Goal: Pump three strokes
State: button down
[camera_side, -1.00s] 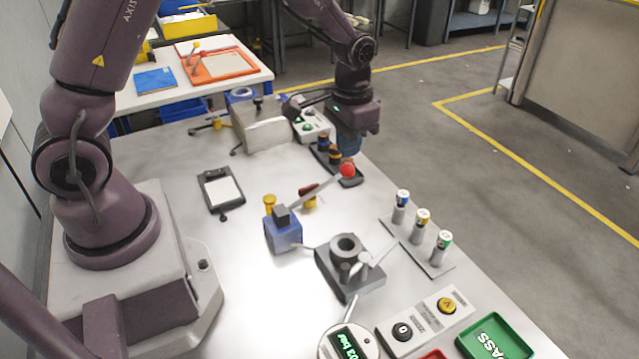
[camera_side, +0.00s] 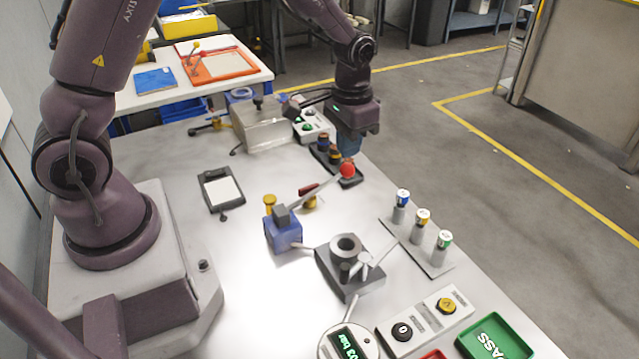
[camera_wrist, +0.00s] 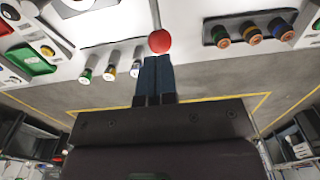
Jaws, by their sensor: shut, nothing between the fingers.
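The hand pump is a blue block (camera_side: 284,234) on the grey table, with a grey lever (camera_side: 312,191) that rises to the right and ends in a red ball knob (camera_side: 347,170). The knob also shows in the wrist view (camera_wrist: 160,41), just beyond my fingertips. My gripper (camera_side: 349,151) is shut and empty, pointing down right above the knob. In the wrist view its blue fingers (camera_wrist: 155,62) are together at the knob's edge; I cannot tell if they touch it. A round gauge (camera_side: 348,343) with a green display reads about 03 bar, partly cut off.
A dark fixture with a ring (camera_side: 346,246) stands right of the pump. Several capped vials stand in a rack (camera_side: 437,262) farther right. A green tray (camera_side: 496,340) is front right.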

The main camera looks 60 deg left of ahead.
aim_at(347, 169)
jog(key=shift+f, duration=0.1)
dwell(0.3)
jog(key=shift+f, duration=3.95)
jog(key=shift+r, duration=5.55)
jog(key=shift+f, duration=1.55)
